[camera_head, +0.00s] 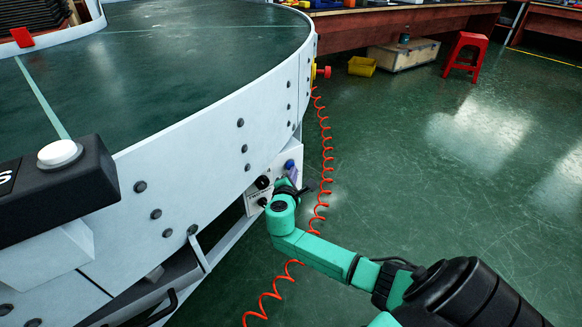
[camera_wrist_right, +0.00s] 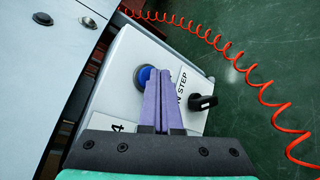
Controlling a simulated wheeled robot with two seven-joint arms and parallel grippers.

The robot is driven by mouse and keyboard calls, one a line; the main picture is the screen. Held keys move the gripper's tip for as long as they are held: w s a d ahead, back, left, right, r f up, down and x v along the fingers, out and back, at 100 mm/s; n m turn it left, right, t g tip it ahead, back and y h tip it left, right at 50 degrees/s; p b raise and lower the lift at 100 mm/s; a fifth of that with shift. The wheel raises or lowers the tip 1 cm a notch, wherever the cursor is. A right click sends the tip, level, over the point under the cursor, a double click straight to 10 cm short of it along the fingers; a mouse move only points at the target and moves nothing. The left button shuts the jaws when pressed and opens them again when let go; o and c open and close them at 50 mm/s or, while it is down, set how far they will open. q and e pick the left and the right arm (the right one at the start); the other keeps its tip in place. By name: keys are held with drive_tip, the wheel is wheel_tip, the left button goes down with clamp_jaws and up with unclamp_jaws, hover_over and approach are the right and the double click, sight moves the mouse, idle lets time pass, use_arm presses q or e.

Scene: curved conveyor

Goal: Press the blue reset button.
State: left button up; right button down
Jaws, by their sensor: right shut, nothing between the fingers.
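The blue reset button (camera_head: 289,164) sits on a small white control box (camera_head: 252,196) fixed to the outer side of the curved conveyor. In the right wrist view the blue button (camera_wrist_right: 141,75) is round, in a dark ring, and partly covered by the purple fingers. My right gripper (camera_wrist_right: 157,75) is shut and empty, its fingertips beside and over the right part of the button. I cannot tell whether they touch it. In the head view my right gripper (camera_head: 291,174) is at the box, just below the button. My left gripper is not in view.
A black knob (camera_wrist_right: 203,103) sticks out of the box near the "STEP" label. A coiled red cable (camera_head: 321,150) hangs beside the box. The conveyor wall (camera_head: 222,135) rises to the left. Open green floor (camera_head: 440,190) lies to the right.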

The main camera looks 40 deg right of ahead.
drive_tip(key=shift+w, duration=0.3)
idle(0.5)
drive_tip(key=shift+s+p, duration=0.55)
drive_tip(key=shift+s, duration=0.3)
drive_tip(key=s+p, duration=0.3)
drive_tip(key=s, duration=0.2)
